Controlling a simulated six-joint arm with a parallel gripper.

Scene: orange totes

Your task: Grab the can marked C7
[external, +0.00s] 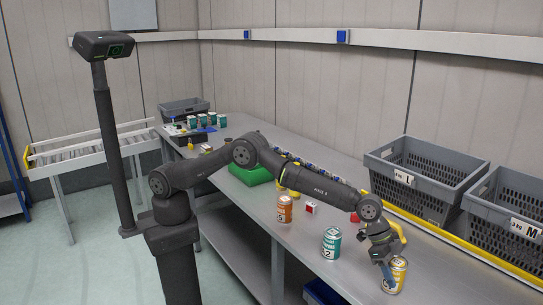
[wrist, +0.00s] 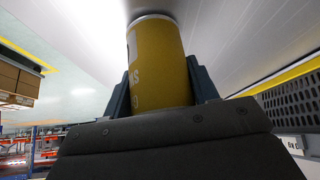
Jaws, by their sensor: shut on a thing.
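My gripper (external: 388,265) is at the right end of the arm, low over the front of the bench. It is shut on a yellow can (external: 399,277), which also shows between the two fingers in the wrist view (wrist: 160,68). The can's marking is only partly visible, and I cannot read C7 on it. I cannot tell whether the can touches the bench. A teal can (external: 331,244) with a 2 stands to the left of the gripper. An orange-brown can (external: 285,210) stands further left. No C7 marking is readable on any can.
Grey crates marked L (external: 393,189) and M (external: 478,224) stand along the back right. A yellow rail (external: 470,257) runs in front of them.

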